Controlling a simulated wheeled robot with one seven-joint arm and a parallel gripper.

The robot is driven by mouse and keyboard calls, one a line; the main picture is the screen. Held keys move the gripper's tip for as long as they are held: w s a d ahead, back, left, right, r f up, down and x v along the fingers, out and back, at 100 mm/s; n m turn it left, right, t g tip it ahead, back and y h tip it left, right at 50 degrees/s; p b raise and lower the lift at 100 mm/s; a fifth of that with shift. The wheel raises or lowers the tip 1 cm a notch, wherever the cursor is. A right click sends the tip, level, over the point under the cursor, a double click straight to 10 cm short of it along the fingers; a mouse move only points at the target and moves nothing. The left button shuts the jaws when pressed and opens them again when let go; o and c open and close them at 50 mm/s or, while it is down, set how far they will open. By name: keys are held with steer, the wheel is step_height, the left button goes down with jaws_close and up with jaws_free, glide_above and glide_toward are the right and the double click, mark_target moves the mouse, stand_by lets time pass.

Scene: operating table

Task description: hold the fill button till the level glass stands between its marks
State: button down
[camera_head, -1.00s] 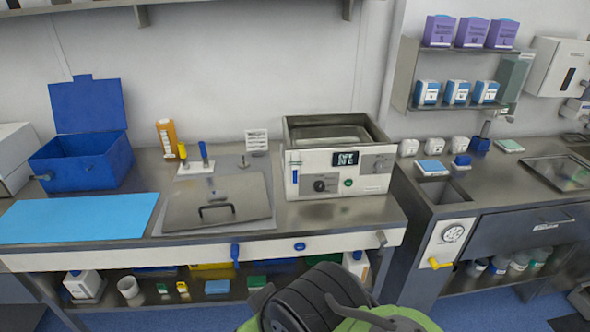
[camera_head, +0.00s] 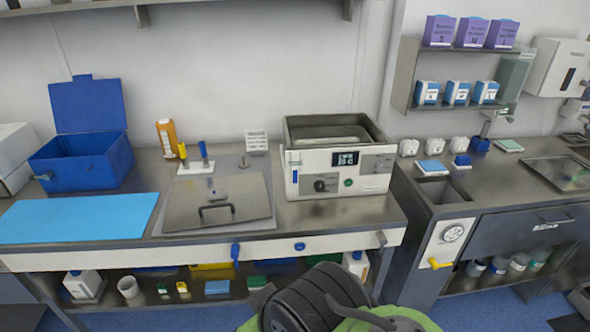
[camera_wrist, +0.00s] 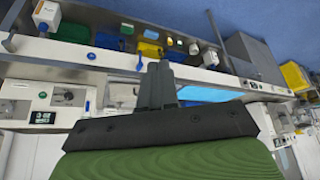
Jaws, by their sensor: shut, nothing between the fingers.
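The white bath unit (camera_head: 335,170) stands on the steel counter, with an open steel basin on top. Its front carries a dark display (camera_head: 345,158), a black knob (camera_head: 320,185) and a green button (camera_head: 348,182). A narrow upright glass with blue in it (camera_head: 295,176) is at the front's left side; its marks are too small to read. A round blue button (camera_head: 300,246) sits on the counter's white front edge. I cannot tell which button is for filling. My gripper (camera_wrist: 158,72) is shut and empty in the wrist view, apart from the unit.
A steel lid (camera_head: 216,203) with a handle lies left of the unit. A blue open box (camera_head: 82,160) and light-blue mat (camera_head: 78,219) are further left. A blue lever (camera_head: 235,254) projects from the front edge. A sink cabinet (camera_head: 450,245) stands right, with a yellow handle (camera_head: 440,264).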

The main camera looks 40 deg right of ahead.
mark_target(300, 247)
steer(key=w+d+f+m+y+b, duration=0.1)
steer(key=w+d+f+m+b, duration=0.1)
steer(key=w+d+f+m, duration=0.5)
steer(key=w+d+f+m+y+b, duration=0.1)
steer(key=w+d+f+m+y, duration=0.15)
steer(key=w+f+m, duration=0.7)
steer(key=s+d+f+m+t+h+b, duration=0.1)
steer(key=d+f+m+t, duration=0.2)
steer(key=d+f+m, duration=0.3)
steer(key=d+f+m+t+h+b, duration=0.1)
steer(key=d+f+m, duration=0.5)
steer(key=m, duration=0.9)
steer(key=d+t+h, duration=0.1)
steer(key=d+t, duration=0.1)
steer(key=shift+s+f+t, duration=0.2)
steer(key=shift+s+t, duration=0.2)
steer(key=shift+w+d+m, duration=0.1)
steer(key=shift+m, duration=0.15)
steer(key=w+d+p, duration=0.1)
steer(key=w+d, duration=0.3)
steer(key=w, duration=0.3)
steer(key=shift+d, duration=0.4)
